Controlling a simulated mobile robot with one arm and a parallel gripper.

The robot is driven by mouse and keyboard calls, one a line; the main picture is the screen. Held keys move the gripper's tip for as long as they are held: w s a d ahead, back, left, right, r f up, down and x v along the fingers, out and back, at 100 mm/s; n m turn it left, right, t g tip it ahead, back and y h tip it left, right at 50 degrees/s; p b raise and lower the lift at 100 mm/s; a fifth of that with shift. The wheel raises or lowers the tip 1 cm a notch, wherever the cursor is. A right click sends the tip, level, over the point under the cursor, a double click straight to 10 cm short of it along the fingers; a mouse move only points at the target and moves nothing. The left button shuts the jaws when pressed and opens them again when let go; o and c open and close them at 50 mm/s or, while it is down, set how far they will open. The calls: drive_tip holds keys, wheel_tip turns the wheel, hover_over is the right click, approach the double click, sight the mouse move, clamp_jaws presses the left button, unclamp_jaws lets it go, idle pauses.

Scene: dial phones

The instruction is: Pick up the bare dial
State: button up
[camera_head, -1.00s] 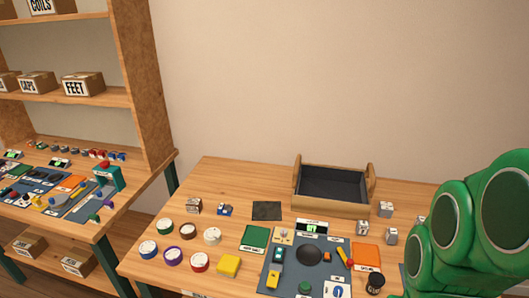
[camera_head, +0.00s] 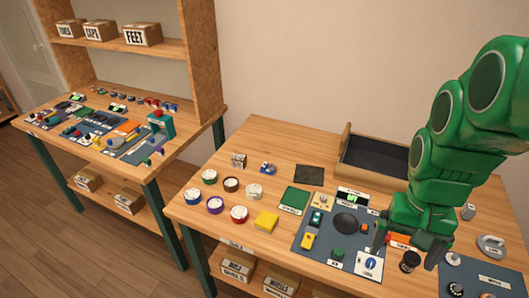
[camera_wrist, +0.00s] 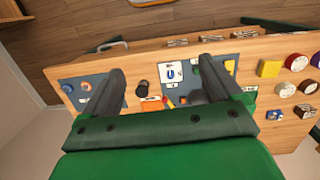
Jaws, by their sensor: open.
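Several round dials stand in two rows on the left part of the near table. A pale dial (camera_head: 254,192) at the right end of the back row shows no strong coloured rim; it also shows in the wrist view (camera_wrist: 288,90). The others have green (camera_head: 209,177), dark brown (camera_head: 231,184), blue (camera_head: 193,196), purple (camera_head: 215,205) and red (camera_head: 239,214) rims. Which one counts as the bare dial is not certain at this size. My gripper (camera_head: 408,243) is open and empty, over the right side of the work mat, well right of the dials.
A yellow block (camera_head: 266,221) and a green pad (camera_head: 294,198) lie between the dials and the blue-grey mat (camera_head: 297,241) with its parts. A black-lined wooden tray (camera_head: 345,146) stands behind. A small black cylinder (camera_head: 410,262) is near my gripper. Another cluttered table is at left.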

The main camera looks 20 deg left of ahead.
drive_tip(key=w+a+f, duration=0.1)
drive_tip(key=w+a, duration=0.9)
drive_tip(key=w, duration=0.1)
drive_tip(key=n+t, duration=0.1)
drive_tip(key=n, duration=0.2)
hover_over(215, 204)
wheel_tip(215, 204, down, 17)
drive_tip(key=shift+a+f, duration=0.25)
drive_tip(key=shift+f, duration=0.2)
drive_tip(key=shift+d+f, duration=0.2)
drive_tip(key=shift+f, duration=3.65)
drive_tip(key=c, duration=1.2)
drive_tip(key=shift+r, duration=0.1)
